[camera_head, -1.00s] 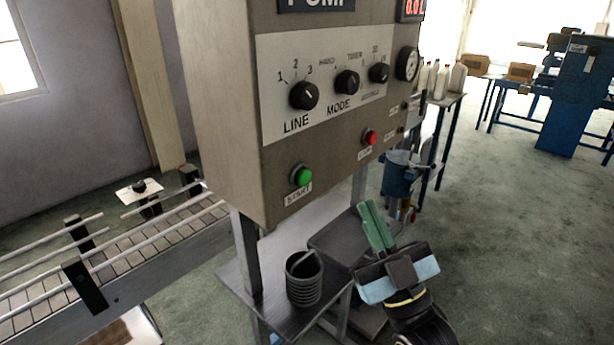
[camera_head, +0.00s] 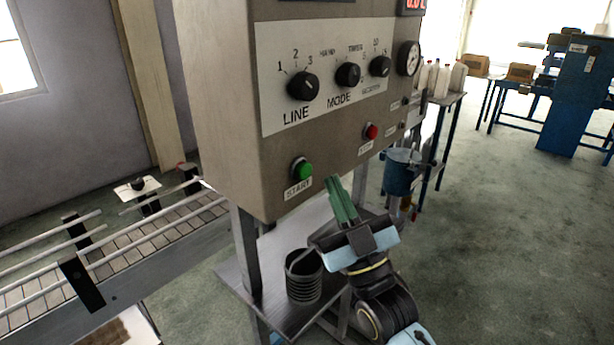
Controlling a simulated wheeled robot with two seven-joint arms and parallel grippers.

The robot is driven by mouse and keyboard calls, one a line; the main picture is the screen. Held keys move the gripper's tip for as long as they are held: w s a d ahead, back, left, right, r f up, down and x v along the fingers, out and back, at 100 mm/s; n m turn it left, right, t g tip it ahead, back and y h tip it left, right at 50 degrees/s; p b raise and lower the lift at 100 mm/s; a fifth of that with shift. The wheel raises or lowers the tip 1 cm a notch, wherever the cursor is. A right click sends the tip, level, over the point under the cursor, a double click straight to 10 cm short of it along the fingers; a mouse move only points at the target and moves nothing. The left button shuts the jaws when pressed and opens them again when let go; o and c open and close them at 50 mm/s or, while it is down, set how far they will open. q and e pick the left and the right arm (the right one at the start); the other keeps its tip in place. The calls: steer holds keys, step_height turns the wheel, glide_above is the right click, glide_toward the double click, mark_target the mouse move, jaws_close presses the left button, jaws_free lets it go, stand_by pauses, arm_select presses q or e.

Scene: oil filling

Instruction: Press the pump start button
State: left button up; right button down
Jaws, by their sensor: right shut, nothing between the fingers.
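The pump control box (camera_head: 225,120) stands in the middle of the head view. Its green start button (camera_head: 302,169) sits low on the front face, above a START label (camera_head: 298,188). A red button (camera_head: 370,132) is further right and higher on the same face. My right gripper (camera_head: 333,183) has green fingers, held shut and empty. Its fingertips point up and left, just right of and slightly below the start button in the picture. A gap shows between the fingertips and the button. My left gripper is not in view.
Three black knobs, one of them the line knob (camera_head: 303,86), and a gauge (camera_head: 408,60) are on the panel. A dark ribbed cup (camera_head: 303,277) stands on the metal stand below. A conveyor (camera_head: 120,250) runs at left. Open floor lies at right.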

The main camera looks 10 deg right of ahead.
mark_target(309, 165)
steer(key=shift+w+a, duration=0.65)
steer(key=shift+w, duration=0.25)
steer(key=shift+w+a, duration=0.1)
stand_by(1.4)
steer(key=shift+w+a, duration=0.2)
steer(key=shift+w, duration=0.05)
steer(key=shift+w+a+b, duration=0.3)
steer(key=shift+w, duration=0.1)
stand_by(0.9)
steer(key=shift+s+d, duration=0.1)
steer(key=shift+s, duration=0.05)
steer(key=shift+s+d+p, duration=0.45)
steer(key=shift+s+d, duration=0.05)
steer(key=shift+s, duration=0.1)
steer(key=shift+s, duration=0.1)
